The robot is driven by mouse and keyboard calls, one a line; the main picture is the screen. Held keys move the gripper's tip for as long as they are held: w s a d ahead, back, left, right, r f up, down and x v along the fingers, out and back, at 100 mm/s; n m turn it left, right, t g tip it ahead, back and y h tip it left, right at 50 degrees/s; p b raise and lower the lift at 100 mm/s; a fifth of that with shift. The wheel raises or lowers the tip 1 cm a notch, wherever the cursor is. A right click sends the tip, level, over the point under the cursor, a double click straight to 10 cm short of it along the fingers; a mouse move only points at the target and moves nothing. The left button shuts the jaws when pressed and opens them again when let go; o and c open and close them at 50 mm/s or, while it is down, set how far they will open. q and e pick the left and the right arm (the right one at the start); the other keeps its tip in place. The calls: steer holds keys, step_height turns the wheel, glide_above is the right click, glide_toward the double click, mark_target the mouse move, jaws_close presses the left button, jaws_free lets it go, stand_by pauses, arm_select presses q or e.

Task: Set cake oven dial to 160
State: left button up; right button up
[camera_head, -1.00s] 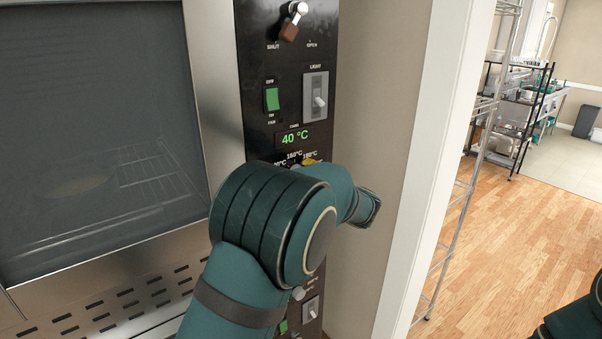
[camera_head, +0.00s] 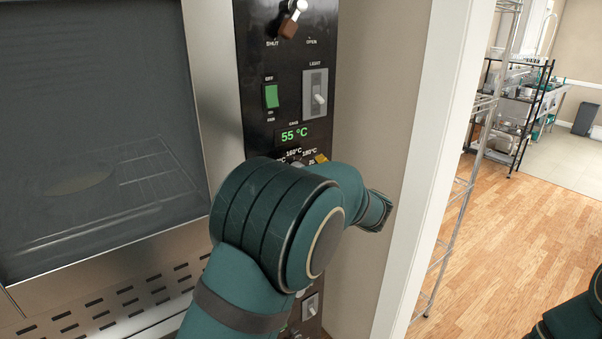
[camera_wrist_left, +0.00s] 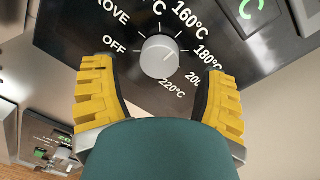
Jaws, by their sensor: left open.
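The oven dial (camera_wrist_left: 160,57) is a round pale-grey knob on the black control panel (camera_head: 263,65). In the left wrist view, labels from OFF to 220°C ring it. A short light mark at its right edge points near 180°C, though I cannot read it exactly. My left gripper (camera_wrist_left: 159,72) is open, its yellow fingers on either side of the knob, with gaps visible. In the head view my arm hides most of the dial; one yellow fingertip (camera_head: 320,158) shows beside the 180°C label. The green display (camera_head: 294,136) reads 55 °C. My right gripper is out of view.
The glass oven door (camera_head: 100,130) stands left of the panel. A green switch (camera_head: 271,96), a light switch (camera_head: 315,94) and a brown-tipped lever (camera_head: 289,27) sit above the dial. A white door frame (camera_head: 432,150) and open wooden floor lie to the right.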

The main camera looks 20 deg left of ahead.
arm_select(q)
steer(key=v, duration=0.9)
steer(key=shift+d, duration=0.1)
steer(key=s+a+f+n+g+h+b, duration=0.1)
steer(key=s+a+f+g+h, duration=0.2)
steer(key=f, duration=0.8)
steer(key=s+f+n+g+h+b, duration=0.1)
steer(key=s+f+g+h, duration=0.25)
steer(key=f, duration=0.65)
steer(key=s+a+f+n+g+h+b, duration=0.15)
steer(key=s+f, duration=0.25)
steer(key=f, duration=0.7)
steer(key=s+d+f+n+h+b, duration=0.3)
steer(key=s+f+n+h, duration=0.7)
steer(key=s+f+n, duration=0.5)
steer(key=shift+s+d+f+n, duration=0.4)
steer(key=shift+s+d+n, duration=0.3)
steer(key=shift+n, duration=0.35)
